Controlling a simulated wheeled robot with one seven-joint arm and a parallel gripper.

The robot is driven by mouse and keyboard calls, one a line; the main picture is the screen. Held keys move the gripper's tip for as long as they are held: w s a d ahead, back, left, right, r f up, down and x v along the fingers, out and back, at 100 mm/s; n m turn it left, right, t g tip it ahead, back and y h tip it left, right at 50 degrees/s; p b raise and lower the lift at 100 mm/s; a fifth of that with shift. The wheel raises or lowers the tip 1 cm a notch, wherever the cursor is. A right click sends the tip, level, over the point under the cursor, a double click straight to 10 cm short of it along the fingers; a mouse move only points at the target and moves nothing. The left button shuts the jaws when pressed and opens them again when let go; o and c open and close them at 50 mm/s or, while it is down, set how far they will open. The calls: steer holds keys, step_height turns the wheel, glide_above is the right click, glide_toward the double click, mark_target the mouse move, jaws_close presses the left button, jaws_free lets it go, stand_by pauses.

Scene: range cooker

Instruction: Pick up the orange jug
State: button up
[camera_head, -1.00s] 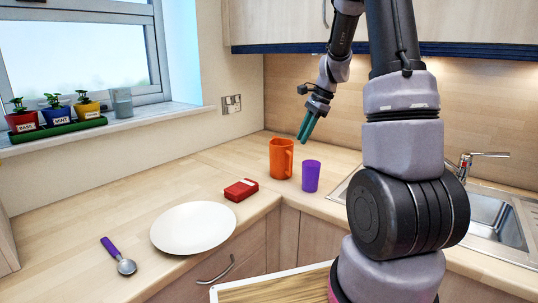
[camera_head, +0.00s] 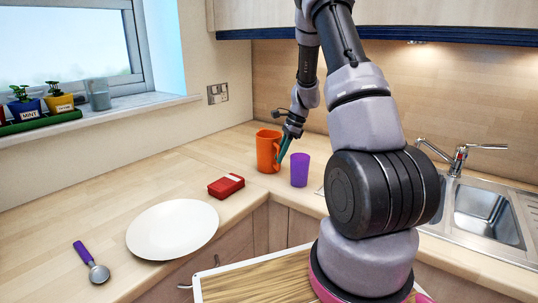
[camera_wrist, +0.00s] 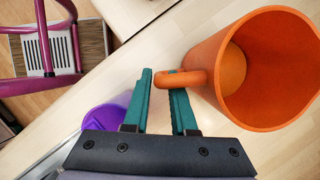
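The orange jug (camera_head: 267,150) stands upright on the wooden worktop near the corner. In the wrist view the orange jug (camera_wrist: 262,70) shows its open mouth and looks empty, with its handle pointing left. My gripper (camera_head: 284,148) is at the jug's right side. In the wrist view my gripper (camera_wrist: 170,90) has its two green fingers apart. The handle's end lies at the fingertips, between them or just over the right one. I cannot tell whether they touch it.
A purple cup (camera_head: 299,170) stands close to the right of the jug. A red box (camera_head: 226,186), a white plate (camera_head: 172,229) and a purple-handled scoop (camera_head: 91,262) lie to the left. A sink (camera_head: 485,215) is at the right. The worktop between box and jug is clear.

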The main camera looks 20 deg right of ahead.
steer(key=x, duration=0.4)
steer(key=shift+a+f, duration=0.15)
steer(key=shift+f, duration=0.2)
jaws_close()
stand_by(1.1)
